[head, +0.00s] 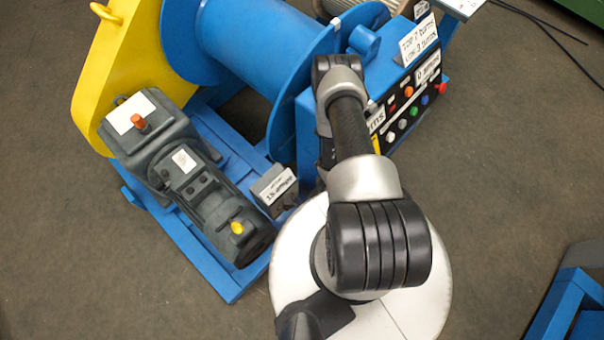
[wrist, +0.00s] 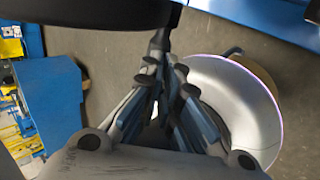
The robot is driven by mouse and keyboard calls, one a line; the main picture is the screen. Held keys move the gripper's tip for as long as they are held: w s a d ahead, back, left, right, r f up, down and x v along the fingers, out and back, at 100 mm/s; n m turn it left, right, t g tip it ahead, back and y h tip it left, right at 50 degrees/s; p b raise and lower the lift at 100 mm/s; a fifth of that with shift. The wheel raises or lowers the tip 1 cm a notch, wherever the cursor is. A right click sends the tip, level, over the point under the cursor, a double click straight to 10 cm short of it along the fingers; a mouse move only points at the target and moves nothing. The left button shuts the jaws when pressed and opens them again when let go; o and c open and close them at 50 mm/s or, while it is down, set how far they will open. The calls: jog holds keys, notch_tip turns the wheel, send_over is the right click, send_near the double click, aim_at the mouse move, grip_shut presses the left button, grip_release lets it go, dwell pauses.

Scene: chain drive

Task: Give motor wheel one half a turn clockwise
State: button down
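In the head view the dark grey motor (head: 195,185) lies on the blue frame at the left, with an orange cap and a yellow knob on it. Its rounded end (head: 258,245) faces the lower right. I cannot clearly pick out motor wheel one. My gripper (wrist: 164,68) shows in the wrist view, its two fingers converging close together. A dark stub (wrist: 160,42) shows just past the fingertips; I cannot tell whether they hold it. A large dark curved body (wrist: 85,13) crosses the top left of that view. The head view does not show my gripper.
A blue drum (head: 255,40) and yellow chain cover (head: 120,60) stand behind the motor. A small sign (head: 275,185) stands beside the motor. A control box with coloured buttons (head: 415,110) is at the right. Blue framing (head: 570,300) is at lower right.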

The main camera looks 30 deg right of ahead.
jog(key=c, duration=2.3)
grip_release()
jog(key=shift+w+d+f, duration=0.1)
jog(key=shift+w+d, duration=0.1)
jog(key=shift+d, duration=0.3)
jog(key=shift+w+d+f, duration=0.1)
jog(key=shift+w+d, duration=0.1)
jog(key=shift+d, duration=0.25)
jog(key=shift+o, duration=1.4)
jog(key=shift+s+a, duration=0.15)
jog(key=shift+a, duration=0.45)
jog(key=o, duration=0.6)
jog(key=shift+r, duration=0.1)
jog(key=v, duration=1.2)
jog(key=shift+s, duration=0.1)
jog(key=shift+c, duration=0.6)
